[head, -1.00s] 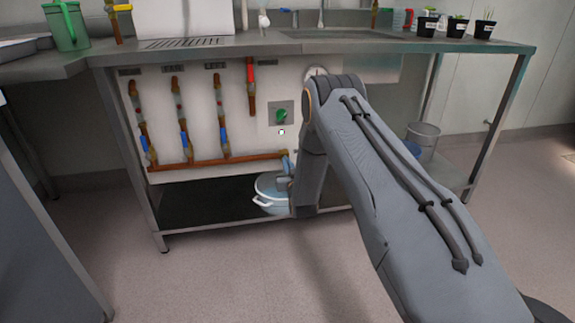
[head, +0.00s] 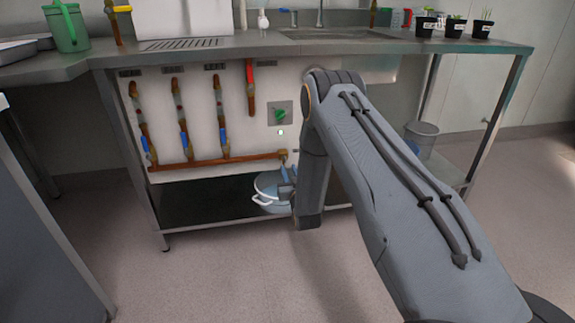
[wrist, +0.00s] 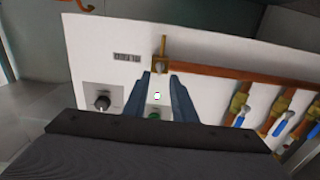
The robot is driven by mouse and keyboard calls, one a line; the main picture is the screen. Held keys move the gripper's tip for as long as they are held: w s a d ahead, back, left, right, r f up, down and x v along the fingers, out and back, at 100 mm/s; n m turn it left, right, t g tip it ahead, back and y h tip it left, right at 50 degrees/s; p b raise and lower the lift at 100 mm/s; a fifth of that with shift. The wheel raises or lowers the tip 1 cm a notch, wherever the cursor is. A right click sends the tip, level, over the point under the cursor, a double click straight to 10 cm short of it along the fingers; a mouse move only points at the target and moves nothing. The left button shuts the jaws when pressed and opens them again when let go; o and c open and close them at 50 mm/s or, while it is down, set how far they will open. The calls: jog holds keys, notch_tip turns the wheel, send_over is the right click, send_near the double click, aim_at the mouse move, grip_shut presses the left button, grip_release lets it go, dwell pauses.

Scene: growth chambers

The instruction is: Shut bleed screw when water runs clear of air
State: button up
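A copper manifold pipe (head: 215,162) runs along the bottom of a white panel under the bench. A brass fitting (wrist: 161,52), which may be the bleed screw, stands at its end in the wrist view. A light blue pot (head: 266,187) with pale handles sits below that end. My gripper (head: 286,186) is low in front of the panel, near the pot. In the wrist view my gripper (wrist: 160,88) has its two fingers apart with nothing between them. The brass fitting lies beyond the fingertips, apart from them. Any water flow is too small to tell.
A green knob (head: 281,114) sits on a grey plate, with a small pale light (head: 280,132) below it. A black knob (wrist: 102,102) shows in the wrist view. Several blue-handled valves (head: 224,140) are at left. A grey bucket (head: 421,136) stands right. The front floor is clear.

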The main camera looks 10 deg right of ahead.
jog(key=shift+s, duration=1.25)
jog(key=shift+a, duration=0.1)
